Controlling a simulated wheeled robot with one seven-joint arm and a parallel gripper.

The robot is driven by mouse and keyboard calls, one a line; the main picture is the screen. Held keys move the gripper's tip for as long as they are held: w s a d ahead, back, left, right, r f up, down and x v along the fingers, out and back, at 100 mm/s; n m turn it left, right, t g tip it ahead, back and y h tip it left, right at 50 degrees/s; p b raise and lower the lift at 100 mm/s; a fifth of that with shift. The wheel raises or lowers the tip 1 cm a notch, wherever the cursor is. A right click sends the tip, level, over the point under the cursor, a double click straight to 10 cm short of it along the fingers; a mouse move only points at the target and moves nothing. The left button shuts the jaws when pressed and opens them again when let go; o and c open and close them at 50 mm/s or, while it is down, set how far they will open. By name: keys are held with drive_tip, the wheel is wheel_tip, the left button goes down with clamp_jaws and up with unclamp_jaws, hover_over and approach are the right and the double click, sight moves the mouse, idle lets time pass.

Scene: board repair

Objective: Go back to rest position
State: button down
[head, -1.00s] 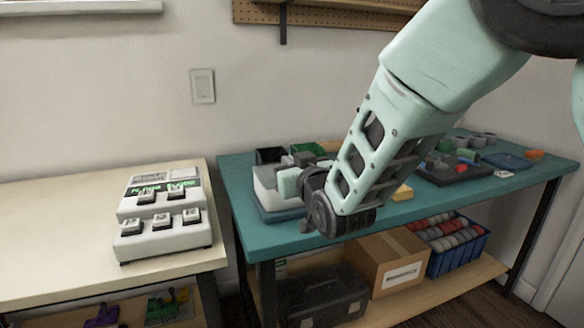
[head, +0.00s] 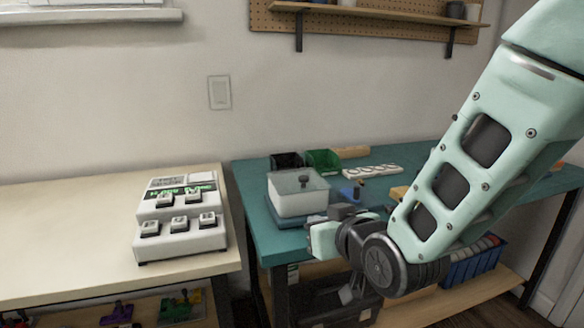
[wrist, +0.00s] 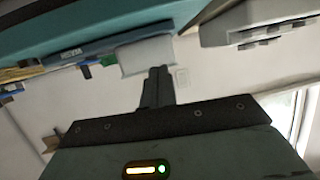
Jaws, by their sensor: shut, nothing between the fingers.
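My gripper shows in the wrist view (wrist: 160,72) with its two dark fingers together and nothing between them. In the head view, my arm comes in from the right and its wrist end hangs in front of the teal bench (head: 262,226), near its front edge. The mint hand is at the end of the arm there, and the fingers are hard to make out. The gripper is apart from the white box-shaped device (head: 298,196) on the bench.
A beige table (head: 70,222) at the left holds a white device with several keys (head: 180,240). Green (head: 322,158) and black (head: 286,160) bins stand at the back of the bench. A blue crate (head: 470,266) is on the lower shelf. A pegboard shelf (head: 390,14) hangs above.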

drive_tip(key=s+d+f+n+g+h, duration=0.15)
drive_tip(key=s+g, duration=0.25)
drive_tip(key=s, duration=0.4)
drive_tip(key=s+d+f+n+g+h, duration=0.1)
drive_tip(key=s+d+g, duration=0.3)
drive_tip(key=s, duration=0.5)
drive_tip(key=s+d+f+n+g+h, duration=0.1)
drive_tip(key=s+d+f+g+h, duration=0.1)
drive_tip(key=s+g, duration=0.45)
wheel_tip(320, 180, up, 23)
drive_tip(key=s+t+p, duration=0.1)
drive_tip(key=s+p, duration=0.1)
drive_tip(key=p, duration=2.1)
drive_tip(key=shift+s+d+t, duration=0.1)
drive_tip(key=shift+t, duration=0.15)
